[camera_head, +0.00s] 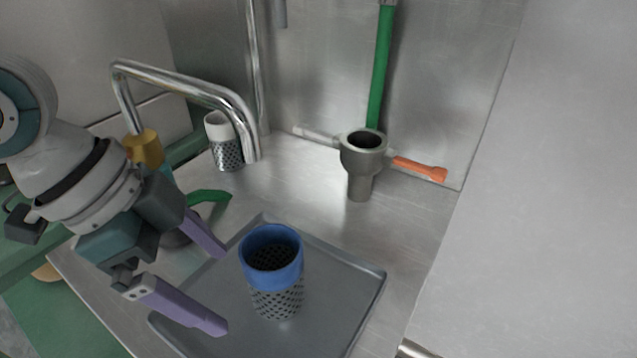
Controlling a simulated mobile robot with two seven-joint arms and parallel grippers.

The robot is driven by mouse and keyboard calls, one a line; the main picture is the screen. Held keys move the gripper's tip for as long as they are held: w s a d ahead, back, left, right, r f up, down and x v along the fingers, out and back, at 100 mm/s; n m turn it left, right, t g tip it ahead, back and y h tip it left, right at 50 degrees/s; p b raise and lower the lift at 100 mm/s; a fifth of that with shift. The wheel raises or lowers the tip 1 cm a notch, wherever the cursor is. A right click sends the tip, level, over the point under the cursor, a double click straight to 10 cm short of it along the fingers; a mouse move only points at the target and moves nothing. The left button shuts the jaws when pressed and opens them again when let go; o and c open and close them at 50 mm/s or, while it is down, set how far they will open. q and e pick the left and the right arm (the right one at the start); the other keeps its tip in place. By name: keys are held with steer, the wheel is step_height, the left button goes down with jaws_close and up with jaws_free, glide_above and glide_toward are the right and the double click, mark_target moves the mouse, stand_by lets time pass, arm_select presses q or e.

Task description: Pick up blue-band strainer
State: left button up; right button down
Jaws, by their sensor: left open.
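The blue-band strainer (276,299) stands upright on the grey tray (350,285). It has a blue band around its top and a perforated metal body below. My left gripper (225,294) comes in from the left and is open. Its two purple fingers point toward the strainer, one on the far side and one on the near side. Nothing is between the fingers, and the strainer appears just beyond their tips. Whether a finger touches it cannot be told. My right gripper is not in view.
A white-band strainer (226,150) stands at the back beside a bent metal pipe (185,82). A grey grinder-like funnel (362,155) has an orange handle (420,168) and a green bar (380,70) behind it. A wall (540,200) bounds the right.

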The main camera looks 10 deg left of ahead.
mark_target(245, 269)
arm_select(q)
steer(key=d, duration=0.1)
steer(key=w+d, duration=0.1)
steer(key=d, duration=0.1)
steer(key=shift+w+d, duration=0.25)
steer(key=shift+w, duration=0.1)
steer(key=d, duration=0.1)
steer(key=w+d, duration=0.1)
steer(key=d, duration=0.1)
steer(key=shift+w+d, duration=0.35)
steer(key=shift+f+b, duration=0.3)
steer(key=shift+f, duration=0.3)
steer(key=c, duration=1.4)
steer(key=shift+c, duration=0.2)
steer(key=shift+a+r, duration=0.1)
steer(key=shift+r, duration=0.05)
